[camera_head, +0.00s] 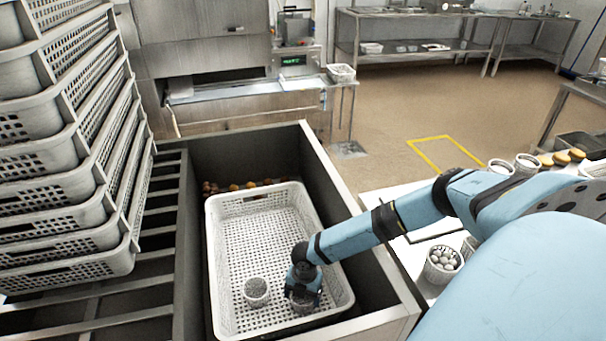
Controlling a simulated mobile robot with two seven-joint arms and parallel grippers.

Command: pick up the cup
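A large white perforated basket (222,247) sits in a grey-walled bin. A small whitish cup (256,293) stands upright on its floor, near the front. My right arm reaches in from the right, and its dark gripper (303,297) points down into the basket, to the right of that cup. My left gripper is not in view.
A tall stack of white perforated baskets (70,190) stands at the left. A white table (418,285) at the right bears a cup of round whitish items (442,264) and more containers (527,164).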

